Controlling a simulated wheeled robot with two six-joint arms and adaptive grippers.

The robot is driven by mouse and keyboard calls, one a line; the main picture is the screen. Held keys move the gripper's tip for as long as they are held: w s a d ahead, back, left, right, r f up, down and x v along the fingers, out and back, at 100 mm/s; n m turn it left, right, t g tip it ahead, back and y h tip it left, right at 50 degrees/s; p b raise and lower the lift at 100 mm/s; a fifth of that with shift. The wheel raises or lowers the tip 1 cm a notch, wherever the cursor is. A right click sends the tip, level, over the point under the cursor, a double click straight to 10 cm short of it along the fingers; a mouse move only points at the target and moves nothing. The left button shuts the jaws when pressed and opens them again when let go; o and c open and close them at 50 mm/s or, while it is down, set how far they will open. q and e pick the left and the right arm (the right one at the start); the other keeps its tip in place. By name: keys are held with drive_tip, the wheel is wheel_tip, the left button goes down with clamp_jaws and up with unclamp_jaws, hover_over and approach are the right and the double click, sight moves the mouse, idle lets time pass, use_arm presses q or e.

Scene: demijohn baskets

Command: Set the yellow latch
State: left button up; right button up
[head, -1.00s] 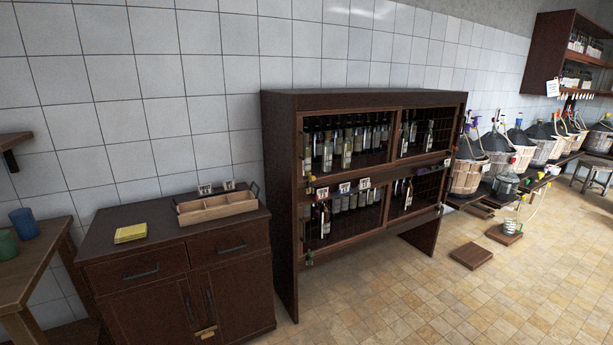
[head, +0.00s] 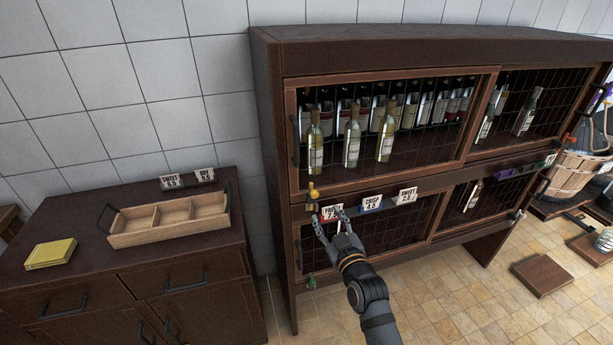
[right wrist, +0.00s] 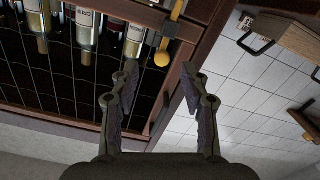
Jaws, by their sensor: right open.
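The yellow latch (head: 313,191) is on the left end of the wine cabinet's front, between the upper and lower mesh doors. In the right wrist view the yellow latch (right wrist: 171,36) shows as a short bar with a round knob at one end, against the dark door frame. My right gripper (head: 328,218) is open and empty, just below and right of the latch in the head view. In the right wrist view the spread fingers of the gripper (right wrist: 160,76) straddle the line towards the knob, and no contact shows. My left gripper is not in view.
The cabinet (head: 440,55) holds several bottles behind mesh doors. Price cards (head: 408,195) stand along its middle rail beside the gripper. A green latch (head: 311,283) sits lower on the left. A sideboard (head: 130,235) with a wooden tray (head: 170,233) and yellow pad (head: 51,253) stands left.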

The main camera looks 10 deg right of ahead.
sight(315, 195)
drive_tip(key=w, duration=0.1)
drive_tip(key=w+r+p, duration=0.1)
drive_tip(key=w, duration=0.1)
drive_tip(key=w+a, duration=0.1)
drive_tip(key=w, duration=0.1)
drive_tip(key=shift+w+r+p, duration=0.2)
drive_tip(key=shift+r+p, duration=0.1)
drive_tip(key=shift+r, duration=0.1)
drive_tip(key=w, duration=0.3)
drive_tip(key=shift+w+a+p, duration=0.15)
drive_tip(key=shift+w+p, duration=0.15)
drive_tip(key=shift+w, duration=0.15)
drive_tip(key=shift+w+f, duration=0.1)
drive_tip(key=shift+f, duration=0.05)
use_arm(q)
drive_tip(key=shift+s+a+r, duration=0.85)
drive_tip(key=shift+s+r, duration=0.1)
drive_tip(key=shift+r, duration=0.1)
use_arm(e)
clamp_jaws()
